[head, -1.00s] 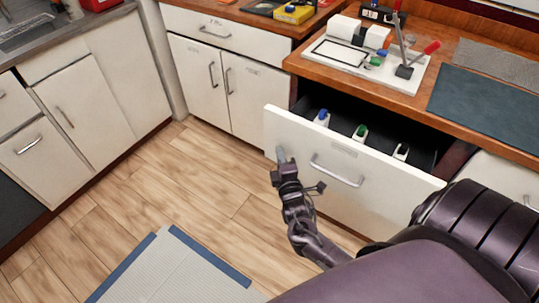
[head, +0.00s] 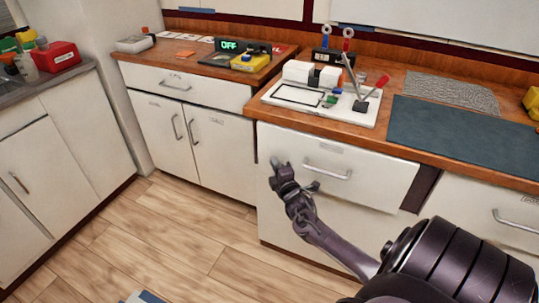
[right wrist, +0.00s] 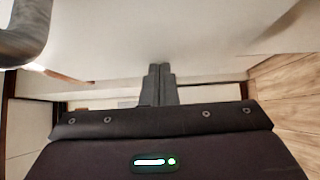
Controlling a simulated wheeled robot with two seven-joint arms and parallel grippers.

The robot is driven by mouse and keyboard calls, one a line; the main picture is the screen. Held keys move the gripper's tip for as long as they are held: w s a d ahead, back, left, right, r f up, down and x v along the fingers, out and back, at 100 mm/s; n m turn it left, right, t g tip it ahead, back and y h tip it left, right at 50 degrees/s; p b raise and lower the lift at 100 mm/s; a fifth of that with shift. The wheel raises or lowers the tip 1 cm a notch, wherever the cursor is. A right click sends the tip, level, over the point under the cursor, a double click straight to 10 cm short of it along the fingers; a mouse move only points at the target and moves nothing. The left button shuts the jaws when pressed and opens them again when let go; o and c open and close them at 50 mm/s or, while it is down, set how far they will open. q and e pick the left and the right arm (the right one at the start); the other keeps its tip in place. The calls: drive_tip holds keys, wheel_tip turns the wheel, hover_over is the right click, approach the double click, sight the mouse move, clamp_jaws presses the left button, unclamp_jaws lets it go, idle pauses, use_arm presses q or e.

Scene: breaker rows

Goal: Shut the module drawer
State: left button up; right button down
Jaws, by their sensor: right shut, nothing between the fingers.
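The module drawer (head: 375,180) is the wide white front with a bar handle (head: 328,172) under the wooden counter. Its inside does not show now, and its front sits close under the counter edge. A dark gap shows at its right end. My right gripper (head: 277,164) is at the left part of the drawer front, left of the handle, with its fingers shut and empty. In the right wrist view the shut fingers (right wrist: 160,80) point at the white front, and a piece of the metal handle (right wrist: 25,40) shows at upper left. My left gripper is not in view.
On the counter above stand a white board (head: 315,105) with a lever device, and a dark mat (head: 460,135). A cabinet with two doors (head: 190,130) is at the left.

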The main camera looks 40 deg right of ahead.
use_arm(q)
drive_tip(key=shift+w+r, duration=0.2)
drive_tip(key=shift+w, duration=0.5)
use_arm(e)
drive_tip(key=shift+w+d+r, duration=0.15)
drive_tip(key=shift+w+d, duration=0.05)
drive_tip(key=shift+d, duration=0.35)
drive_tip(key=shift+w+d+r, duration=0.1)
drive_tip(key=shift+w+d, duration=0.1)
drive_tip(key=shift+d, duration=0.35)
